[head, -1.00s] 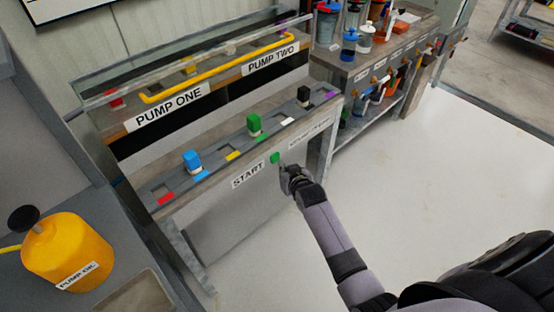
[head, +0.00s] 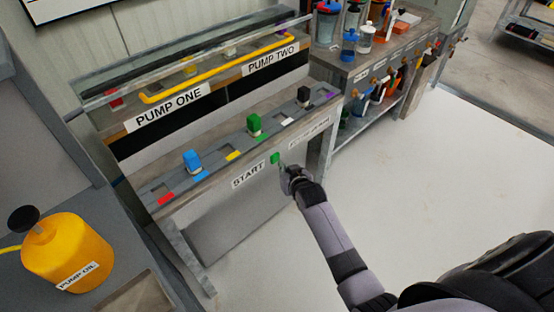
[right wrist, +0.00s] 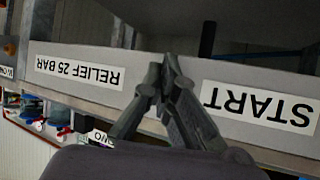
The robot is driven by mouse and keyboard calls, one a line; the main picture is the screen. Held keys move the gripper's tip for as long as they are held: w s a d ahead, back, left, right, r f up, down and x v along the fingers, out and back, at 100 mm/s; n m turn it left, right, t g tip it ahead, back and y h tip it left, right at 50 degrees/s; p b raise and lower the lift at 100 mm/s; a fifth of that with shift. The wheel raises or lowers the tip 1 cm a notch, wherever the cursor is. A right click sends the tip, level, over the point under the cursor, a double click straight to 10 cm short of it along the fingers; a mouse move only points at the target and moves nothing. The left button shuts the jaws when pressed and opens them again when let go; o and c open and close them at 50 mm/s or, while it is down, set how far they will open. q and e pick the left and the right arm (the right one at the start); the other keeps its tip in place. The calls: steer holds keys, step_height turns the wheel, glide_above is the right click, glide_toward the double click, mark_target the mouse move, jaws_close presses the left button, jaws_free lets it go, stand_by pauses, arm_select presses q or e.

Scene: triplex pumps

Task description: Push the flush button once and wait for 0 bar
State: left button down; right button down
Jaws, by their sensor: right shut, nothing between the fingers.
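A small green button (head: 275,158) sits on the front face of the pump bench (head: 215,190), just right of the START label (head: 248,174). No label reading "flush" and no pressure reading can be made out. My right gripper (head: 283,169) is shut and empty, with its tips close to the lower right of the button; contact cannot be told. In the right wrist view the closed fingertips (right wrist: 164,72) point at the grey front strip between the START label (right wrist: 258,103) and the RELIEF 25 BAR label (right wrist: 78,73). The button does not show there. My left gripper is not in view.
A yellow bar (head: 220,70) runs above the PUMP ONE and PUMP TWO labels. A yellow pump oil can (head: 65,245) is at lower left. The floor at right is clear.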

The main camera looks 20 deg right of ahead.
steer(key=shift+w, duration=0.1)
steer(key=shift+w+a, duration=0.2)
steer(key=shift+w, duration=0.35)
stand_by(0.4)
steer(key=shift+s+r, duration=0.1)
steer(key=shift+s+d+p, duration=0.2)
steer(key=shift+s+p, duration=0.35)
